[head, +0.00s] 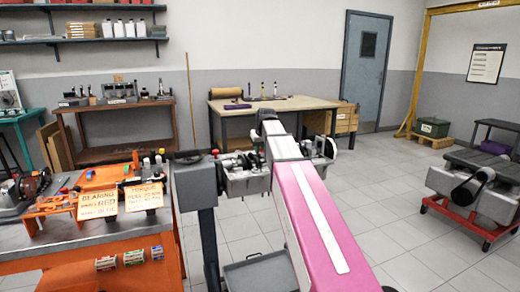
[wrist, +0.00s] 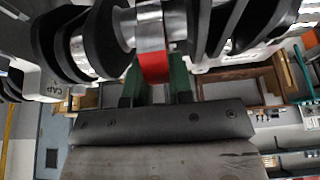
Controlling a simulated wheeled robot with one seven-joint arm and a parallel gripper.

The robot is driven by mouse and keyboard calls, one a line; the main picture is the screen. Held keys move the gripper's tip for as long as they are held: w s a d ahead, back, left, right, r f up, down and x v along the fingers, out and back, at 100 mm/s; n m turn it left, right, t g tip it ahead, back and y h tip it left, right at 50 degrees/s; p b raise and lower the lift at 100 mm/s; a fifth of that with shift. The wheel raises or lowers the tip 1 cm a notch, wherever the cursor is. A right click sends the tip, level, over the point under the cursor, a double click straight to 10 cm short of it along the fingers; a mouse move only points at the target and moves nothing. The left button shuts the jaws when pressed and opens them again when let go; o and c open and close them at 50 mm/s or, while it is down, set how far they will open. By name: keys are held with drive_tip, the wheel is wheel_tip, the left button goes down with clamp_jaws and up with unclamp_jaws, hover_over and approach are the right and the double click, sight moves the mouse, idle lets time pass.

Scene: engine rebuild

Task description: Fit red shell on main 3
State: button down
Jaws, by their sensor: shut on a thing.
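The red shell (wrist: 153,67) is held between the green fingers of my gripper (wrist: 156,82) in the wrist view. Its far edge lies against or very close to a shiny journal (wrist: 150,28) of the crankshaft; I cannot tell whether it is seated. Dark crank webs (wrist: 107,38) stand on both sides of this journal. In the head view, my pink and white arm reaches over the engine block (head: 243,182) on its stand and hides the middle of it. The shell and fingertips cannot be made out there. No number on the journal is readable.
A white block marked CAP (wrist: 45,88) sits left of the fingers in the wrist view. A red wheeled stand (head: 468,222) is at right.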

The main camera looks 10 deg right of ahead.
drive_tip(key=shift+r, duration=0.2)
idle(0.5)
drive_tip(key=shift+f, duration=0.25)
idle(2.0)
drive_tip(key=shift+r, duration=0.25)
idle(0.4)
drive_tip(key=c, duration=1.2)
unclamp_jaws()
drive_tip(key=shift+c, duration=0.2)
drive_tip(key=shift+r, duration=1.55)
drive_tip(key=o, duration=0.5)
